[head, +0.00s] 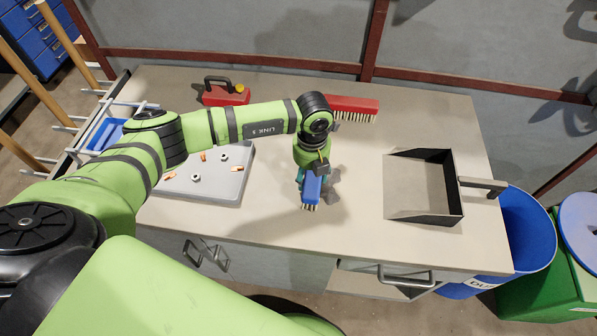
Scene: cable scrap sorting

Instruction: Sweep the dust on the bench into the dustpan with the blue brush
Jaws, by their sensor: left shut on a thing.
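The blue brush (312,189) is in my left gripper (313,176), which is shut on it, at the middle of the bench (370,225). Its pale bristles point down toward the front of the bench, and I cannot tell whether they touch the top. A grey patch (333,198) lies just right of the brush; I cannot tell whether it is dust or shadow. The black dustpan (458,200) lies on the bench to the right, its open side facing left toward the brush and its handle pointing right. My right gripper is not in view.
A grey tray (228,196) with nuts and orange pieces is left of the blue brush. A blue bin (530,235) and a green bin (545,285) stand off the right end. Bench between brush and dustpan is free of objects.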

